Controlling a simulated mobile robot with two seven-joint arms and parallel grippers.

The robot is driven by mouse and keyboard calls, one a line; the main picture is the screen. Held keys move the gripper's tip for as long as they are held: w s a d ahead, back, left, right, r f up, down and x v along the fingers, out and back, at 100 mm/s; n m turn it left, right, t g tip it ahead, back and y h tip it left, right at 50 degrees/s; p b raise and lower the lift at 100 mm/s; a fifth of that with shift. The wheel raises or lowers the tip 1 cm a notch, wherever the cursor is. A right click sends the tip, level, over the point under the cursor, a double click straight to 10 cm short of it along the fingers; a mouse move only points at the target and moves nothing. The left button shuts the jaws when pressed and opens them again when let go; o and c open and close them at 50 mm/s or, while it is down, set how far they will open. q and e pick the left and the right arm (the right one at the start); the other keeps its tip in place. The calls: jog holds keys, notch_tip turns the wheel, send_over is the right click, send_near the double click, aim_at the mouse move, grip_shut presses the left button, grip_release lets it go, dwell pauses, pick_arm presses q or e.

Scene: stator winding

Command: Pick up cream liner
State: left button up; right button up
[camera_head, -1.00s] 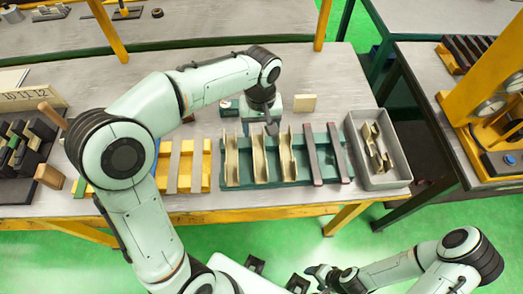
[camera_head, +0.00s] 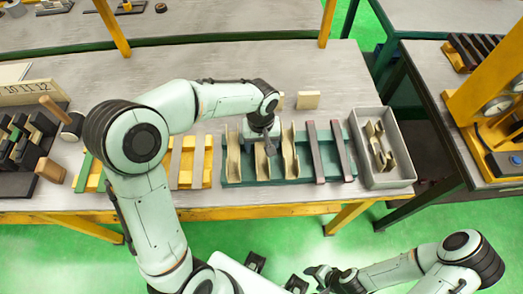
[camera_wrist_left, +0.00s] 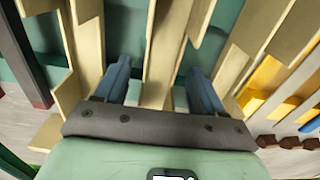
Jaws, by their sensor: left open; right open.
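Three cream liners stand upright side by side in a green rack (camera_head: 308,174) in the head view: a left one (camera_head: 233,160), a middle one (camera_head: 262,167) and a right one (camera_head: 290,158). My left gripper (camera_head: 267,148) is over the middle liner and hides part of it. In the left wrist view its two blue fingers (camera_wrist_left: 160,86) are open, one on each side of the middle liner (camera_wrist_left: 161,48). I cannot tell whether they touch it. My right gripper (camera_head: 320,274) is open and empty at the bottom, away from the table.
Two dark bars (camera_head: 328,152) lie in the rack's right part. A grey bin (camera_head: 395,182) with cream pieces stands to the right. A yellow rack (camera_head: 206,165) with strips is to the left. A small cream block (camera_head: 308,99) stands behind the rack.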

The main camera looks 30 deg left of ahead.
pick_arm(q)
jog(key=c, duration=0.9)
